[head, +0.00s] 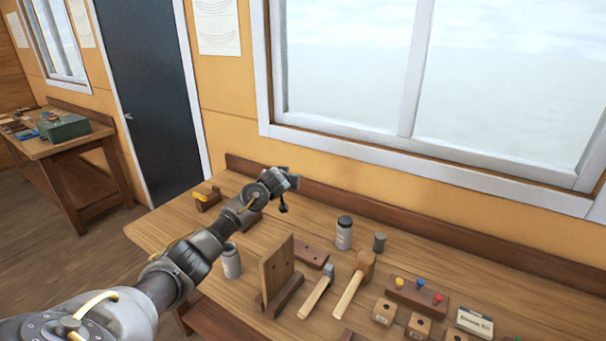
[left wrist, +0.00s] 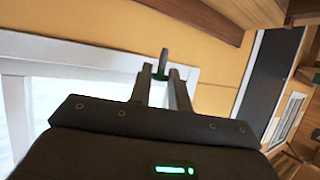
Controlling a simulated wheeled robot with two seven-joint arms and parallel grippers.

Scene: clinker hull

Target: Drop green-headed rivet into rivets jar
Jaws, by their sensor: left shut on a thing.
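My left gripper (head: 284,184) is above the back of the workbench, left of the window. In the left wrist view its fingers (left wrist: 160,84) are shut on the green-headed rivet (left wrist: 162,64), whose grey shank sticks out past the fingertips. In the head view I cannot make out the rivet clearly. A grey jar with a dark top (head: 344,233) stands upright at the back of the bench. Another pale jar (head: 231,261) stands beside my left forearm. Their labels are too small to read, so I cannot tell which is the rivets jar. My right gripper is out of view.
An upright wooden board (head: 277,268) stands between the jars. Two hammers (head: 354,287) (head: 316,292) lie right of it. A wooden rack (head: 417,296) holds yellow, blue and red-headed pieces. A small grey cylinder (head: 379,242) stands at the back. Small wooden blocks (head: 384,312) sit in front.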

